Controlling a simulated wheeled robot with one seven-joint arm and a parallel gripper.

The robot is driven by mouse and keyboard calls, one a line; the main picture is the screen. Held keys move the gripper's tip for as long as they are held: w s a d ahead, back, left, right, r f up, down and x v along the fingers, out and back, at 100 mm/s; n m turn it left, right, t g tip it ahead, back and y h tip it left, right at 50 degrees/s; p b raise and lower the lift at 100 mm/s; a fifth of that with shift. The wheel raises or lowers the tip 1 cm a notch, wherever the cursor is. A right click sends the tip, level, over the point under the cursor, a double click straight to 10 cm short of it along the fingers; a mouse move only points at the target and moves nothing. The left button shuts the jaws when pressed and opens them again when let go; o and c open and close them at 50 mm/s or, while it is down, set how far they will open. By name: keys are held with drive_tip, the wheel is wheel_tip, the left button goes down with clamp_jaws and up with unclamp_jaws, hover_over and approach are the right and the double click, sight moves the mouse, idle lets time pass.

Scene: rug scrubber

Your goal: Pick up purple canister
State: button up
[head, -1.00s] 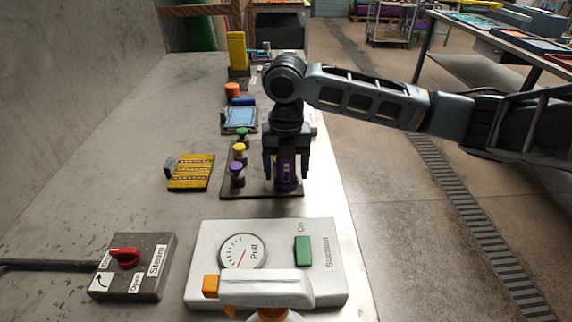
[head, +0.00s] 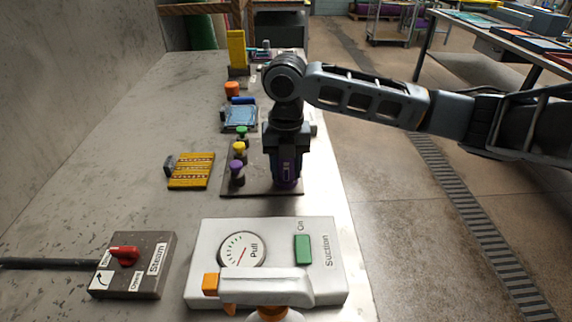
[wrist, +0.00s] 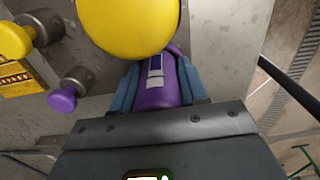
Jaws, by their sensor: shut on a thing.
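The purple canister (head: 287,184) stands on a dark base plate near the right edge of the bench. In the head view my gripper (head: 287,167) is right over it and hides most of it. In the wrist view the purple canister (wrist: 155,95), with a pale label, sits between the two blue-grey fingers, which are shut on its sides. I cannot tell whether its bottom is clear of the plate.
Purple (head: 237,167), yellow (head: 239,147) and green (head: 242,131) knobs stand left of my gripper. A large round yellow thing (wrist: 128,22) is close beside the canister in the wrist view. A white suction box (head: 325,280) is nearer. A yellow ridged block (head: 190,171) lies left.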

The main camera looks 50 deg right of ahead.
drive_tip(key=shift+r, duration=0.1)
drive_tip(key=shift+r, duration=0.5)
wheel_tip(320, 180, up, 3)
drive_tip(key=shift+f+b, duration=0.1)
drive_tip(key=shift+b, duration=0.2)
drive_tip(key=s+d+r, duration=0.1)
drive_tip(key=d+r, duration=0.1)
drive_tip(key=d, duration=0.1)
drive_tip(key=s+d+r+b, duration=0.1)
drive_tip(key=d+r, duration=0.1)
drive_tip(key=d, duration=0.2)
drive_tip(key=s+d+r, duration=0.2)
drive_tip(key=d+r, duration=0.1)
drive_tip(key=d, duration=0.1)
drive_tip(key=shift+s+b, duration=0.1)
drive_tip(key=shift+b, duration=0.25)
drive_tip(key=o, duration=0.6)
drive_tip(key=c, duration=0.5)
